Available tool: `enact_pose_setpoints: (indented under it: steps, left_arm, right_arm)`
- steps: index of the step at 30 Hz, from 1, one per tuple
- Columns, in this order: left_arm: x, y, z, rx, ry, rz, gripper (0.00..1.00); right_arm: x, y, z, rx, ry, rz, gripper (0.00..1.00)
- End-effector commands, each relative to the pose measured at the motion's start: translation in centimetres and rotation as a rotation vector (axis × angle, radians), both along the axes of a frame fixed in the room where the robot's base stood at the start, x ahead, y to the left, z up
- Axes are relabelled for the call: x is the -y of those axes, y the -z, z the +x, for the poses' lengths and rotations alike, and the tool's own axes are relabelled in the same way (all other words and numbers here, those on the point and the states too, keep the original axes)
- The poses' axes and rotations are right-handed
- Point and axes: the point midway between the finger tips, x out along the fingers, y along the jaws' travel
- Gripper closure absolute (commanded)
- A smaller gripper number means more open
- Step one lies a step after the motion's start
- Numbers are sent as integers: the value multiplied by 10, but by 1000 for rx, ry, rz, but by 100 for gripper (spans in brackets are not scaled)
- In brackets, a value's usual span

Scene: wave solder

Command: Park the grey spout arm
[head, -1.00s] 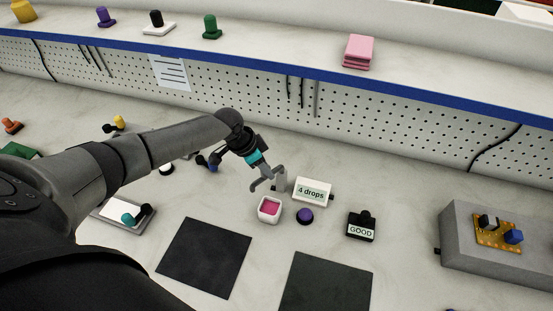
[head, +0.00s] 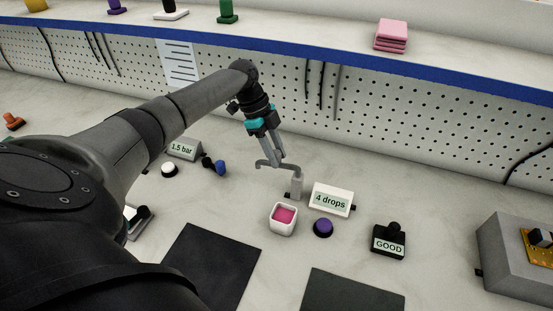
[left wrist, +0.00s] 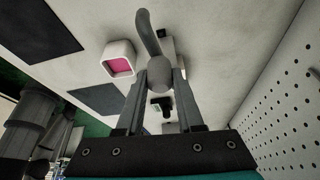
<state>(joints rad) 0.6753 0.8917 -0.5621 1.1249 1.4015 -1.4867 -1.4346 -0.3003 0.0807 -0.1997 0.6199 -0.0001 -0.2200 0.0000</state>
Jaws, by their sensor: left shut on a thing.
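The grey spout arm (head: 272,165) is a thin curved bar on a short grey post (head: 297,186). It points left from the post, behind the white cup with pink contents (head: 283,219), and its tip is clear of the cup. My left gripper (head: 279,163) is shut on the spout arm from above. In the left wrist view the fingers (left wrist: 160,75) close around the rounded grey end of the spout arm (left wrist: 148,32), with the cup (left wrist: 118,62) to its left. The fingers partly hide the arm and post. My right gripper is not in view.
A "4 drops" sign (head: 331,199) stands right of the post. A purple button (head: 323,228) and a "GOOD" stamp (head: 389,241) are nearby. A "1.5 bar" sign (head: 184,149) stands left. The pegboard (head: 420,125) rises behind; bare counter lies between.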

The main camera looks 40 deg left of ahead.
Motion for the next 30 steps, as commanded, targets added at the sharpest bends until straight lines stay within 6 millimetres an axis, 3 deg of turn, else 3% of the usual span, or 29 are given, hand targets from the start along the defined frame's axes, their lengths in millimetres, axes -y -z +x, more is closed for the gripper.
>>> enact_pose_setpoints:
  steps: [1, 9, 26, 27, 30]
  left_arm:
    - [-1, 3, 3, 3, 27, -1, 100]
    - [-3, 2, 8, 1, 126, 1, 100]
    - [-4, 0, 9, 3, 154, 4, 100]
    - [-4, 0, 9, 3, 154, 4, 60]
    - [-3, 0, 9, 3, 154, 3, 48]
  right_arm:
    - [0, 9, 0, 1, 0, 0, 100]
    - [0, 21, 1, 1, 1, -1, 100]
    - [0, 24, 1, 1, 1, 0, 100]
    - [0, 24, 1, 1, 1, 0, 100]
    - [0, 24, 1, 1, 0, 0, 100]
